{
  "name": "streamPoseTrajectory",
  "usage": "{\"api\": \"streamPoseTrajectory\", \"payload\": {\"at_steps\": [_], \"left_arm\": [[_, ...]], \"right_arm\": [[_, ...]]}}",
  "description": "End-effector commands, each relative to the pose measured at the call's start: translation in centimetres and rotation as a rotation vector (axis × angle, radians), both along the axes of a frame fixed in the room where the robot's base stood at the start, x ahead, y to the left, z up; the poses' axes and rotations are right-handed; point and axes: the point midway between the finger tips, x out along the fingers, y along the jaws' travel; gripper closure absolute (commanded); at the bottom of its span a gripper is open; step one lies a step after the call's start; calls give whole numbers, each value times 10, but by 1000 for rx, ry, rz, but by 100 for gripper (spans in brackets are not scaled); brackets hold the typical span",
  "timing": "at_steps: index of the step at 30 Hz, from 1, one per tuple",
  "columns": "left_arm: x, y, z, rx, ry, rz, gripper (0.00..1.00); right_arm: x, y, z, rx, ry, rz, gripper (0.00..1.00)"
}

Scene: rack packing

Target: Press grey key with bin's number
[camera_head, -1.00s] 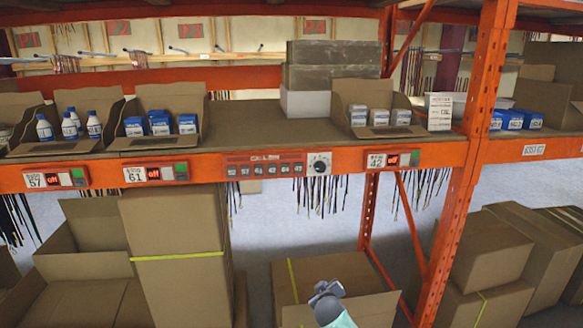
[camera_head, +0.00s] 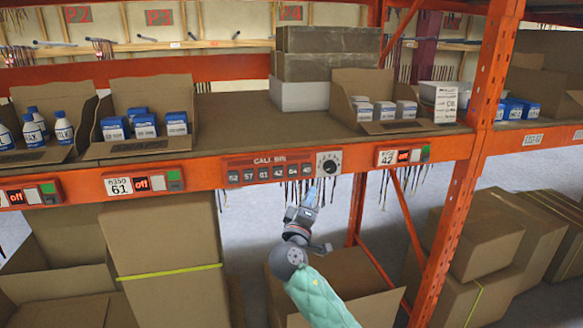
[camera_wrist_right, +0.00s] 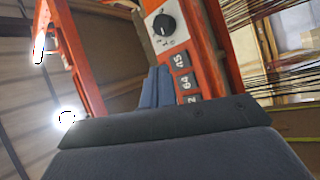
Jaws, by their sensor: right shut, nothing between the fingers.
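A red call panel (camera_head: 225,164) on the orange shelf beam carries a row of small grey number keys (camera_head: 263,173) and a round black knob (camera_head: 328,162) at its right end. My right gripper (camera_head: 312,193) is shut and empty, just below the right end of the key row. In the right wrist view its blue fingers (camera_wrist_right: 155,88) lie beside the keys marked 45 (camera_wrist_right: 181,61) and 64 (camera_wrist_right: 185,82); I cannot tell whether they touch. The knob (camera_wrist_right: 164,25) shows above them. Bin labels 61 (camera_head: 119,186) and 42 (camera_head: 387,158) sit on the beam. My left gripper is out of view.
Cardboard bins with bottles (camera_head: 34,122) and blue boxes (camera_head: 144,126) stand on the shelf. An orange upright post (camera_head: 480,150) is to the right; large cartons (camera_head: 165,265) stand below.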

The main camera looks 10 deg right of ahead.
Motion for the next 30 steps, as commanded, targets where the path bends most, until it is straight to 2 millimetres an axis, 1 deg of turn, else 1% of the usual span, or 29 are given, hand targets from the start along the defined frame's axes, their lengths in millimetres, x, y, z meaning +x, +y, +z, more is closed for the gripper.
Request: {"api": "streamPoseTrajectory", "payload": {"at_steps": [1,3,5,8,12,15,19,23,26,30], "left_arm": [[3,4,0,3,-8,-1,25],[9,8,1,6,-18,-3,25],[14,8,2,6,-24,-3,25],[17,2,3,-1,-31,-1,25],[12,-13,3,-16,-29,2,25],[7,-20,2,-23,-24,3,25],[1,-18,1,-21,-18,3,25],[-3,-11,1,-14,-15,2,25],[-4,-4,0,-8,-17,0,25],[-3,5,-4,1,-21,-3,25]], "right_arm": [[-7,-4,8,-22,-17,-33,100],[-14,-8,15,-53,-31,-77,100],[-17,-11,17,-72,-33,-109,100],[-20,-14,17,-91,-20,-145,100],[-20,-15,16,-99,-11,-149,100],[-19,-14,16,-99,-11,-148,100],[-19,-14,16,-98,-11,-148,100],[-15,-14,16,-98,-11,-148,100],[-8,-14,16,-98,-11,-148,100],[8,-14,17,-100,-10,-148,100]]}}
